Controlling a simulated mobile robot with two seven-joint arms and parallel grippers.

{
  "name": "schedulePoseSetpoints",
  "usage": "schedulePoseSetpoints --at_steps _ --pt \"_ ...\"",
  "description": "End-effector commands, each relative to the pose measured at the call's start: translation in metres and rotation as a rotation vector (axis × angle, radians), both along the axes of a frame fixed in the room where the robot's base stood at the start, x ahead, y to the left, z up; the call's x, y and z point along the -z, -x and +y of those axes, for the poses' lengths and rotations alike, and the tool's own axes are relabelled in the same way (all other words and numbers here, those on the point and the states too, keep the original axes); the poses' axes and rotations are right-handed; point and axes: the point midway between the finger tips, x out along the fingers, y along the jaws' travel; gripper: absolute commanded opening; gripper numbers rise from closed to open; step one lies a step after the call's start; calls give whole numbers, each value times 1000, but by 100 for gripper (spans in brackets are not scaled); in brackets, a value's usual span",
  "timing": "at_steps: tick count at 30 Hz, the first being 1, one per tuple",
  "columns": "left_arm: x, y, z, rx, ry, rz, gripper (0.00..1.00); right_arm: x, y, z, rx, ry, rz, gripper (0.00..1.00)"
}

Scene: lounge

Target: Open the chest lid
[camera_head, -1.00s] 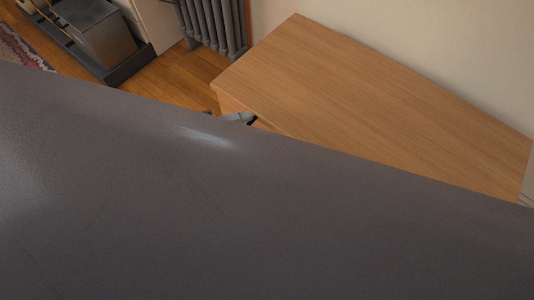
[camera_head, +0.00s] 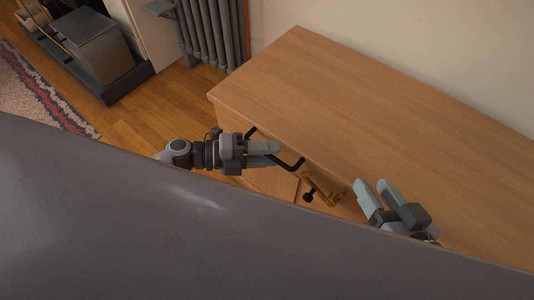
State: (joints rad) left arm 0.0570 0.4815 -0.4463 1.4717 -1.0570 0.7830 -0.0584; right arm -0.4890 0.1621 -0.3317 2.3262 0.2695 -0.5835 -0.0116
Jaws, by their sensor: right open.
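The chest is light wood, and its flat lid (camera_head: 380,120) lies level and closed. A black bar handle (camera_head: 293,166) and a brass-coloured latch with a dark knob (camera_head: 325,192) are on its front side. My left gripper (camera_head: 279,153) is beside the handle with its fingers pointing right. The handle passes close to these fingers, and I cannot tell whether they touch or grip it. My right gripper (camera_head: 370,184) is open and empty, near the lid's front edge, to the right of the latch. The lower front of the chest is hidden.
A pale wall (camera_head: 420,45) stands close behind the chest. A grey radiator (camera_head: 208,32) is at the back left. A dark tray with a metal box (camera_head: 95,58) and a patterned rug (camera_head: 40,92) are further left. Wooden floor (camera_head: 165,105) lies between.

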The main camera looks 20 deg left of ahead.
Motion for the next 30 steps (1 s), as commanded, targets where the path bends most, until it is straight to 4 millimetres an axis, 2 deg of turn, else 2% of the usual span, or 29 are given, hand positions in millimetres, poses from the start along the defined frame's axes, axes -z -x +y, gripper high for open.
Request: schedulePoseSetpoints --at_steps 8,9,11,12,22,30 --pt "0 -1 -2 0 -1 0 36 0 0 0 1 2 -3 43" --pt "0 -1 -2 0 -1 0 23 0 0 0 1 2 -3 43" --pt "0 -1 -2 0 0 0 4 0 0 0 1 2 -3 43" --pt "0 -1 -2 0 0 0 0 0 0 0 1 2 -3 43" --pt "-6 -1 -2 1 -2 7 0 -7 0 -2 4 14 -6 43" --pt "-33 -3 -4 4 -14 46 0 -12 5 -18 40 111 26 43"
